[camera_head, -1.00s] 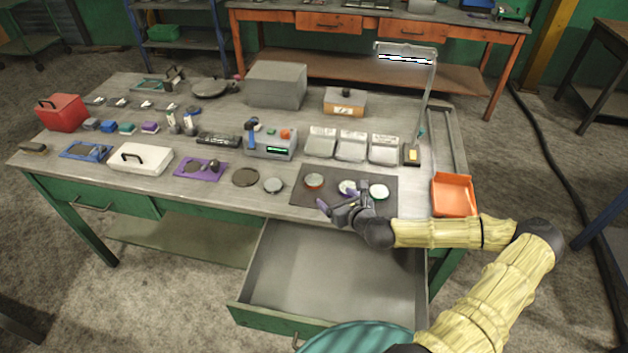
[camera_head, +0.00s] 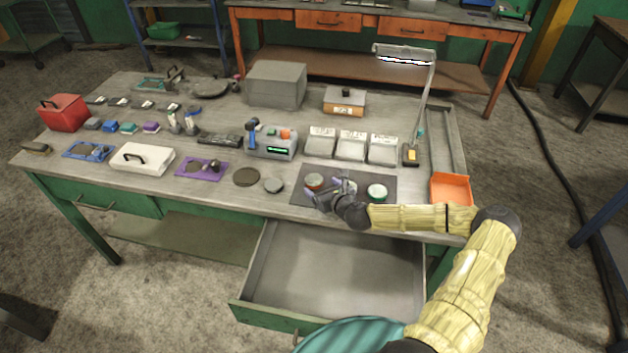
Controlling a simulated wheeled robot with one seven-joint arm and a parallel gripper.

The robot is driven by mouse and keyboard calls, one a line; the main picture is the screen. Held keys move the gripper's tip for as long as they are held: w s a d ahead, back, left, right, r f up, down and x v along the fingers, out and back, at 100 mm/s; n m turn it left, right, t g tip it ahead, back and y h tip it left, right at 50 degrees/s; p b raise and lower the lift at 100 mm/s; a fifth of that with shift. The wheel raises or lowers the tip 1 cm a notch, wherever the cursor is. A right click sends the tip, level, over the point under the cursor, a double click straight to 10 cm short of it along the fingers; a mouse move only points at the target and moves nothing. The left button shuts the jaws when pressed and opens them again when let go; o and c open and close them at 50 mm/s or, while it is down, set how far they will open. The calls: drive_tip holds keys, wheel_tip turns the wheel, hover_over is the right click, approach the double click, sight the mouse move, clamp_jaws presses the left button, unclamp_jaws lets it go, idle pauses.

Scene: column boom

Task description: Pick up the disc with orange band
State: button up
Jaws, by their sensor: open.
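The disc with the orange band (camera_head: 314,181) lies at the left of the dark mat (camera_head: 388,202), near the front of the workbench. It has a pale top and a reddish-orange edge. My gripper (camera_head: 321,192) is open and empty, close to this disc on its front-right side; whether it touches the disc cannot be told. A second disc (camera_head: 349,184) with a pale top lies in the middle of the mat, partly hidden by my gripper. A third disc with a green band (camera_head: 377,192) lies to the right, behind my forearm.
An open drawer (camera_head: 335,275) juts out below the mat. An orange tray (camera_head: 452,188) stands at the right edge. Pale bins (camera_head: 351,147) and a lamp (camera_head: 424,100) stand behind the mat. A grey disc (camera_head: 273,185) and a dark disc (camera_head: 246,177) lie to the left.

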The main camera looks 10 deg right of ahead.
sight(315, 181)
drive_tip(key=shift+p+x, duration=0.4)
drive_tip(key=shift+x, duration=1.55)
drive_tip(key=shift+a+r, duration=0.1)
drive_tip(key=shift+r, duration=0.05)
drive_tip(key=c, duration=1.3)
